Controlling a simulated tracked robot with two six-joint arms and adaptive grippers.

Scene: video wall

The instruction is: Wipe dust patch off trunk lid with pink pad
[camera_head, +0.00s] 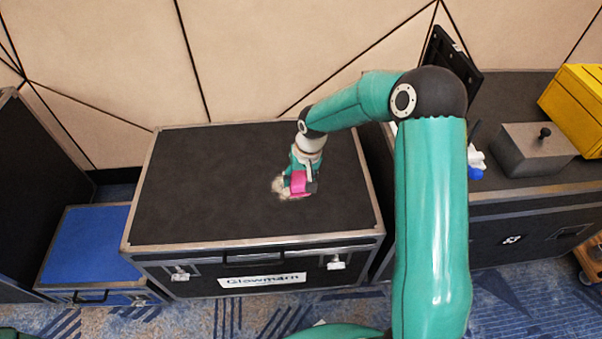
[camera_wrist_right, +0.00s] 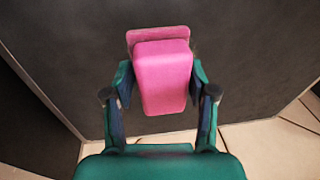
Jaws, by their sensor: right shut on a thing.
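The trunk (camera_head: 250,258) has a flat dark lid (camera_head: 205,190) with a metal rim, and it is closed. A pale dust patch (camera_head: 279,187) lies on the right half of the lid. My right gripper (camera_head: 302,180) is shut on the pink pad (camera_head: 298,186), which is over the patch and hides part of it. In the right wrist view the pink pad (camera_wrist_right: 165,80) sits between the two fingers of my right gripper (camera_wrist_right: 161,82), with the dark lid (camera_wrist_right: 255,60) behind it. I cannot tell whether the pad touches the lid. My left gripper is not in view.
A blue-topped case (camera_head: 88,245) stands left of the trunk. On the right, a dark case (camera_head: 500,195) holds a grey box with a knob (camera_head: 532,150), a yellow box (camera_head: 578,108) and a small white-and-blue item (camera_head: 476,165). A panelled wall (camera_head: 250,55) is behind.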

